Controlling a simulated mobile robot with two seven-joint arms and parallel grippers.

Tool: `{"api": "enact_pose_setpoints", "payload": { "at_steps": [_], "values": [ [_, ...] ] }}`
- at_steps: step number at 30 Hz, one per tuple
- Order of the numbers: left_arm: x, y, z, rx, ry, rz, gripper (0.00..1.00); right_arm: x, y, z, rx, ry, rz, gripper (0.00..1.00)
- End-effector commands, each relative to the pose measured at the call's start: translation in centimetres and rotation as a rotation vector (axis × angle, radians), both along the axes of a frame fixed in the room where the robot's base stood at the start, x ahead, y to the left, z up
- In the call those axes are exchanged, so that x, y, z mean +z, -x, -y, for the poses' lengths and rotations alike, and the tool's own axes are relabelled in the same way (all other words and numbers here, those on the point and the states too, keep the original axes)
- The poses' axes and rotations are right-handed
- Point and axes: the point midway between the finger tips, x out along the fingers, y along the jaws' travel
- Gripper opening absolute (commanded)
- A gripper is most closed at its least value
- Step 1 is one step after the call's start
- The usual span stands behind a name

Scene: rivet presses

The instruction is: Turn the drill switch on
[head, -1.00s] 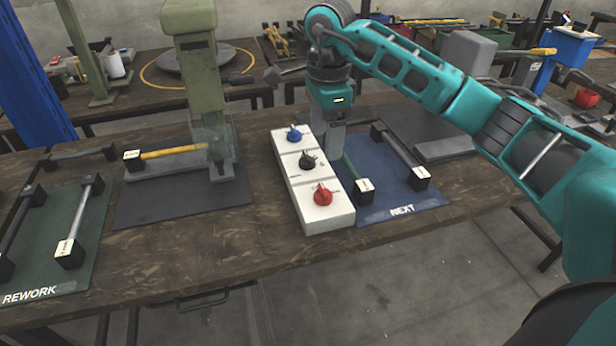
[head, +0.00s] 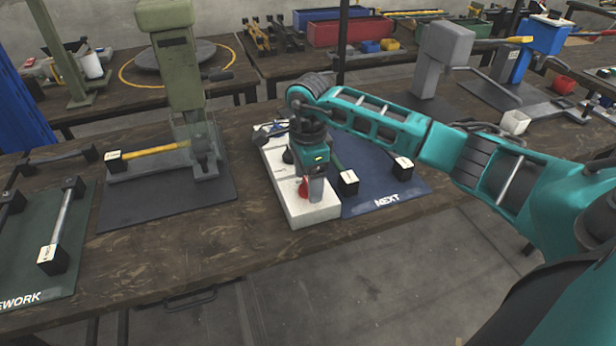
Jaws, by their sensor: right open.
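A white switch box (head: 275,175) lies on the wooden workbench. Its red knob (head: 303,187) shows at the near end, partly hidden by my right gripper (head: 314,190). That gripper points down over the near end of the box, its jaws open at the red knob; I cannot tell whether they touch it. The blue knob (head: 275,128) shows a little at the far end, and the black middle knob is hidden behind my gripper. No label reading drill is legible on the box. My left gripper is not in view.
A green press (head: 180,75) stands left of the box on a dark mat, with a yellow-barred handle (head: 155,151) at its base. A blue NEXT mat (head: 385,200) with handles lies right of the box. A green REWORK mat (head: 70,255) lies at far left. The front bench strip is clear.

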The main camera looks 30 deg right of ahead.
Motion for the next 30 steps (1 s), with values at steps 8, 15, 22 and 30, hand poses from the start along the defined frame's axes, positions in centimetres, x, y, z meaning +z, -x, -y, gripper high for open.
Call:
{"api": "enact_pose_setpoints", "payload": {
  "at_steps": [8, 15, 22, 30],
  "values": [
    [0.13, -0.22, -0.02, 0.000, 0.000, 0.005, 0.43, 0.03, -0.01, -0.03, 0.000, 0.000, 0.000, 0.62],
    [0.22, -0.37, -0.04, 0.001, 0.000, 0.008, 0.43, 0.05, -0.01, -0.03, 0.000, 0.000, 0.000, 0.39],
    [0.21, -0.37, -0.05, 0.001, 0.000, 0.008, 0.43, 0.06, 0.00, -0.03, 0.000, 0.000, 0.000, 0.21],
    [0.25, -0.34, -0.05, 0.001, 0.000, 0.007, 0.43, 0.09, 0.01, -0.01, -0.039, 0.000, -0.001, 0.21]
  ]
}}
